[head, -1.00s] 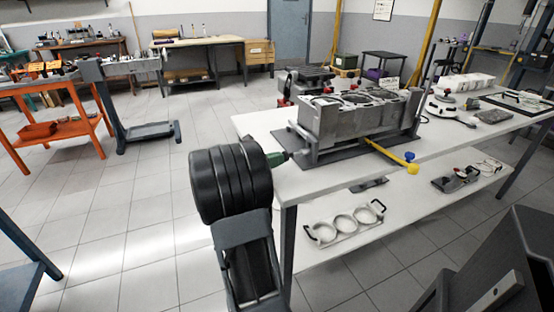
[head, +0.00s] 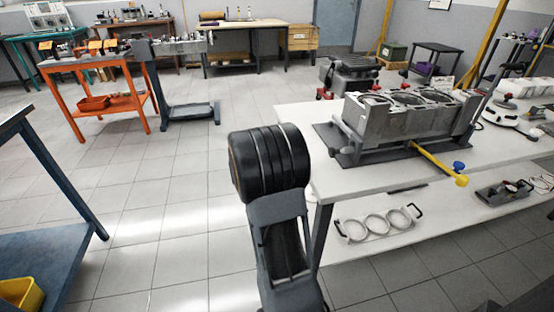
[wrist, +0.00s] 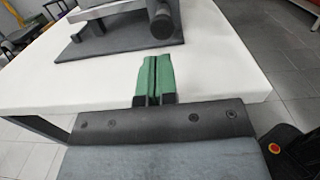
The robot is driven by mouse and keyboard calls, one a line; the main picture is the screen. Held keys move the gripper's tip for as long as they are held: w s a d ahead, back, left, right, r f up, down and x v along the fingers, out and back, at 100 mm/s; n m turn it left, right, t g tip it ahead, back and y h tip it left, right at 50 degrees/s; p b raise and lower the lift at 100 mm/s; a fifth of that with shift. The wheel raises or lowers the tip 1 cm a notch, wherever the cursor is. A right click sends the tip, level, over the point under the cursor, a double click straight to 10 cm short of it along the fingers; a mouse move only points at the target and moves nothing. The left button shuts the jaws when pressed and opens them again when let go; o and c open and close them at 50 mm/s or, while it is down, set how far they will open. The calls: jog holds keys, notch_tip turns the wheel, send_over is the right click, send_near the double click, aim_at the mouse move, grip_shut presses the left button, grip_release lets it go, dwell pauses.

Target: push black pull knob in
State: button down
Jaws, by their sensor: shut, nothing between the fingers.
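A dark round knob (wrist: 163,26) shows at the top of the wrist view, on the end of a short bar of the block stand. I take it for the black pull knob; in the head view I cannot pick it out clearly. My gripper (wrist: 156,62) has green fingers pressed together with nothing between them. In the wrist view the fingers point toward the knob, apart from it, over the white table (wrist: 215,65). In the head view my arm hides the fingers. The grey engine block (head: 405,122) sits on its stand on the table.
A ring holder (head: 378,224) lies on the lower shelf. An orange cart (head: 100,95) and a blue bench (head: 40,250) stand to the left, with open tiled floor between.

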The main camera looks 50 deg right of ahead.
jog(key=p+v, duration=0.1)
jog(key=v, duration=0.7)
jog(key=shift+a, duration=0.1)
dwell(0.4)
notch_tip(320, 180, down, 6)
jog(key=s+a+m+t+y, duration=0.1)
jog(key=s+a+m+y, duration=0.1)
jog(key=m+y, duration=0.15)
jog(key=s+a+r+m+t+y+p, duration=0.2)
jog(key=a+m+t+y+p, duration=0.15)
jog(key=a+y+p, duration=0.35)
jog(key=s+a+r+m+t+y+p, duration=0.1)
jog(key=a+r+m+t+y+p, duration=0.1)
jog(key=a+r+t+p, duration=0.2)
jog(key=a+r+m+t+y+p, duration=0.2)
jog(key=a+r+t+y+p, duration=0.1)
jog(key=a+r+p, duration=0.6)
jog(key=a+r+t, duration=0.1)
jog(key=a+r, duration=0.3)
jog(key=r, duration=0.5)
jog(key=shift+s+r+m+t+y+p, duration=0.2)
jog(key=shift+s+m+t+y+p, duration=0.15)
jog(key=shift+m+p, duration=0.05)
jog(key=shift+a, duration=0.1)
